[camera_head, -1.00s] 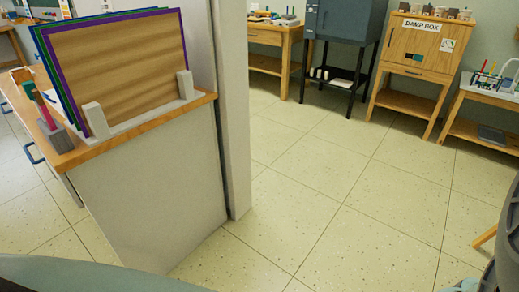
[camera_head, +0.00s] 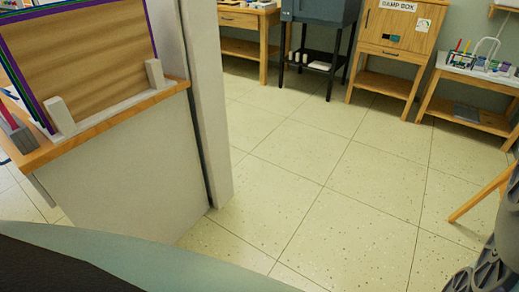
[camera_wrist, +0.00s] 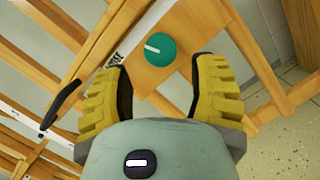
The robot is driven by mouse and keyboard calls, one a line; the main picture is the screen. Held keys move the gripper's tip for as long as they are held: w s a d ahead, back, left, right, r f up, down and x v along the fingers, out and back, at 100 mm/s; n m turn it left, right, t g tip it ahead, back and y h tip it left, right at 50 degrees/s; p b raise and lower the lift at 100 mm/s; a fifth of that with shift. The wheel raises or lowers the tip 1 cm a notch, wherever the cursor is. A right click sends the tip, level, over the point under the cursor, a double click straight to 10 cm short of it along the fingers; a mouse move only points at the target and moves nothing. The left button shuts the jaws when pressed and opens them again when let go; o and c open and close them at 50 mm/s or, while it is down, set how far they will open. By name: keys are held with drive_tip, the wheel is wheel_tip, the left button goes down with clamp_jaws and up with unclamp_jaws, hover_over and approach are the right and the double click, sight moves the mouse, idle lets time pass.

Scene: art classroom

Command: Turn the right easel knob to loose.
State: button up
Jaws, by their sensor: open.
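A round teal knob (camera_wrist: 161,51) with a white pointer line sits on a wooden easel part (camera_wrist: 150,78) in the wrist view. The line lies at a slant, nearly level across the knob's left half. My gripper (camera_wrist: 163,68) is open, its two yellow ridged fingers on either side of the knob in the picture, with clear gaps to both. I cannot tell how deep the knob lies relative to the fingertips. The head view shows neither knob nor fingers.
Wooden slats surround the knob; a black curved bar (camera_wrist: 60,106) is at left in the wrist view. In the head view, a white cabinet (camera_head: 120,165) with boards in a rack stands left, a wooden leg (camera_head: 480,195) right. Tiled floor (camera_head: 300,200) between them is clear.

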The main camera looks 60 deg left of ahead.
drive_tip(key=x, duration=0.7)
drive_tip(key=shift+o, duration=0.2)
drive_tip(key=shift+a, duration=0.1)
drive_tip(key=c, duration=0.9)
drive_tip(key=shift+c, duration=0.3)
drive_tip(key=shift+w+r+n, duration=0.1)
drive_tip(key=shift+n, duration=0.2)
drive_tip(key=shift+a+n+t+p, duration=0.1)
drive_tip(key=shift+n+t+p, duration=0.3)
drive_tip(key=shift+n+p, duration=0.6)
drive_tip(key=shift+n+t+p, duration=0.45)
drive_tip(key=shift+n+p, duration=0.2)
drive_tip(key=shift+n, duration=0.85)
drive_tip(key=shift+n+t+p, duration=0.45)
drive_tip(key=shift+n+p, duration=0.2)
drive_tip(key=shift+n, duration=0.85)
